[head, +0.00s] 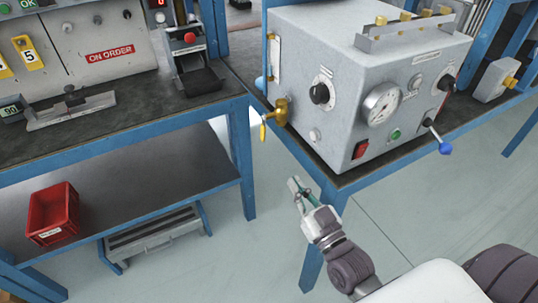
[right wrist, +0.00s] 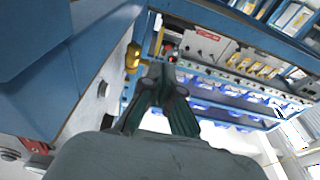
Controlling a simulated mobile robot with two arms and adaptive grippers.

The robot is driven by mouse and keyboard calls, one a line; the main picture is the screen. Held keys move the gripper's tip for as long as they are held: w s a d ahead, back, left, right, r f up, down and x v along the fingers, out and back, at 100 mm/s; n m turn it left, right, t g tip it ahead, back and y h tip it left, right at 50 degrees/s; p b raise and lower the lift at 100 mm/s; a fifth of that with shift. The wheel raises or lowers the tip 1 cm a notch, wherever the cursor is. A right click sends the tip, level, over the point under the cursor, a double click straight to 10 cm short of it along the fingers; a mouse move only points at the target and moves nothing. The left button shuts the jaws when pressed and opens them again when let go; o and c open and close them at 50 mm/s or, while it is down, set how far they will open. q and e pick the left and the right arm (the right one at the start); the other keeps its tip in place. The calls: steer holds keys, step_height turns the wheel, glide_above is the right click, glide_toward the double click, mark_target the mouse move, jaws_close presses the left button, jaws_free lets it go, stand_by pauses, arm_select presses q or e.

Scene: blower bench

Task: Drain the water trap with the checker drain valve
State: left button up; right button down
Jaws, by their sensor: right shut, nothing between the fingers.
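The checker (head: 350,95) is a grey box on the blue-framed bench at the right. A brass drain valve (head: 281,111) sticks out low on its left side, with a yellow lever (head: 263,131) hanging down. The brass valve also shows in the right wrist view (right wrist: 133,56), left of the fingertips. A sight tube (head: 273,60) on that side may be the water trap; I cannot tell. My right gripper (head: 294,186) is shut and empty, below and to the right of the valve and apart from it. My left gripper is not in view.
The checker's front has a black knob (head: 320,93), a gauge (head: 381,104), a red switch (head: 361,149) and a blue-tipped lever (head: 445,148). The left bench (head: 140,125) stands close by, with a red bin (head: 53,214) on its lower shelf. Open floor lies between the benches.

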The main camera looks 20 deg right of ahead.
mark_target(264, 136)
steer(key=w, duration=0.4)
steer(key=w+r, duration=0.1)
steer(key=w, duration=0.3)
steer(key=w+a+r, duration=0.1)
steer(key=w, duration=0.3)
steer(key=shift+w+r+b, duration=0.15)
steer(key=shift+w+b, duration=0.2)
steer(key=shift+w+r, duration=0.1)
steer(key=shift+w, duration=0.35)
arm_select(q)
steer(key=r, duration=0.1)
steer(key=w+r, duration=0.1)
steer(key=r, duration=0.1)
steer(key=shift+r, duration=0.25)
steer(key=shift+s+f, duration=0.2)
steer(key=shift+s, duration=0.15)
